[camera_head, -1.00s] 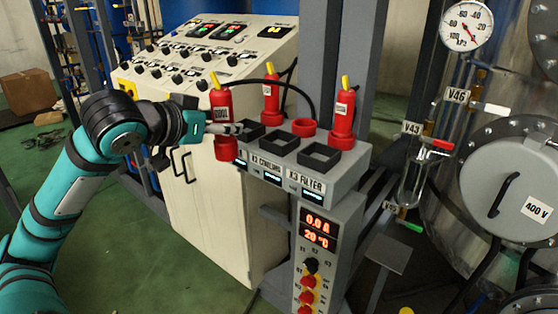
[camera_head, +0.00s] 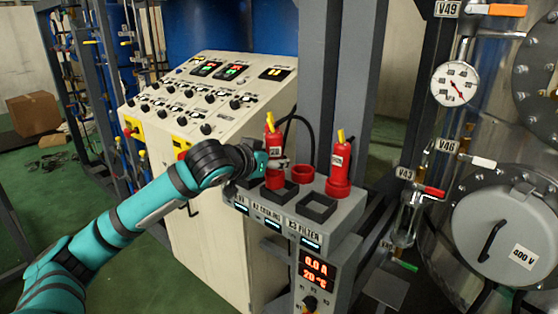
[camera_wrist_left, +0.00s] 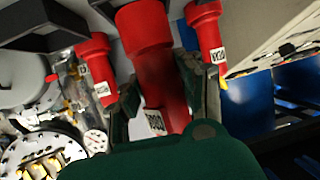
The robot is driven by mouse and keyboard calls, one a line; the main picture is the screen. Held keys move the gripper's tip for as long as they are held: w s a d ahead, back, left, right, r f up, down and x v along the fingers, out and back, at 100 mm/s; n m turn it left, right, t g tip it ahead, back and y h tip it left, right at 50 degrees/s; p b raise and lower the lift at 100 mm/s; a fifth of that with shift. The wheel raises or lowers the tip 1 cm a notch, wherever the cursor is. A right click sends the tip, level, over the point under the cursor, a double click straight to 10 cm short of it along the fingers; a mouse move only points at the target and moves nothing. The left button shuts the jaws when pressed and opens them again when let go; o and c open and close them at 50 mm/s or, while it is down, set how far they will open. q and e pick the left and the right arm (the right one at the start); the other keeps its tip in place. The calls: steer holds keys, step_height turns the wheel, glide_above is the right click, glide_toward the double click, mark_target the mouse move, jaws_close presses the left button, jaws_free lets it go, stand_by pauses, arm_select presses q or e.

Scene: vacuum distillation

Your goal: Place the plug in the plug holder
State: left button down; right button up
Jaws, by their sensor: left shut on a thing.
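My left gripper (camera_head: 275,163) is shut on a red plug (camera_head: 275,181), which is upright with its wide end down. In the left wrist view this plug (camera_wrist_left: 146,55) fills the space between the fingers. In the head view it stands over the rear left part of the socket box and overlaps another red plug behind it; whether its bottom touches anything cannot be told. That other plug (camera_wrist_left: 206,38) shows in the wrist view. An empty red ring holder (camera_head: 303,171) lies just right of the held plug. A third plug (camera_head: 338,158) stands in the right holder. My right gripper is not in view.
Black square sockets (camera_head: 316,208) line the front of the grey box (camera_head: 335,225). A grey post (camera_head: 325,80) rises behind. The cream control cabinet (camera_head: 175,150) is on the left; the steel vessel (camera_head: 505,235) and valves are on the right.

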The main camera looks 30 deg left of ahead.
mark_target(279, 171)
arm_select(q)
steer(key=shift+w+d+f, duration=0.1)
steer(key=shift+w+d, duration=0.05)
steer(key=shift+w, duration=0.9)
step_height(279, 171, down, 3)
steer(key=shift+s+p, duration=0.15)
steer(key=shift+p, duration=0.25)
steer(key=shift+f, duration=0.25)
steer(key=c, duration=0.9)
jaws_free()
steer(key=shift+f, duration=0.1)
steer(key=shift+o, duration=0.2)
